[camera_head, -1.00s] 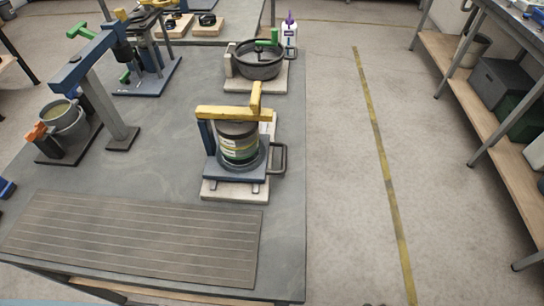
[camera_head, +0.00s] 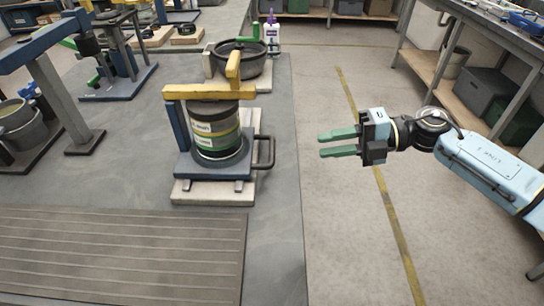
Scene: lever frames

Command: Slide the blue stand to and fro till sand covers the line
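The blue stand (camera_head: 189,166) sits on a pale base plate (camera_head: 230,195) on the grey table. A dark jar with green, white and yellow bands (camera_head: 220,133) stands on it, under a yellow beam (camera_head: 203,92). A black handle (camera_head: 265,154) sticks out from the stand's right side. My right gripper (camera_head: 338,142) is in the air to the right of the handle, past the table's edge, with its two green fingers apart and nothing between them. It does not touch the stand. I cannot make out sand or a line on the jar. My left gripper is not in view.
A ribbed mat (camera_head: 120,250) lies at the table's front left. A black pot (camera_head: 240,62) and a white bottle (camera_head: 272,38) stand behind the stand. A grey bucket (camera_head: 22,125) and a blue frame stand at left. The floor right of the table is open.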

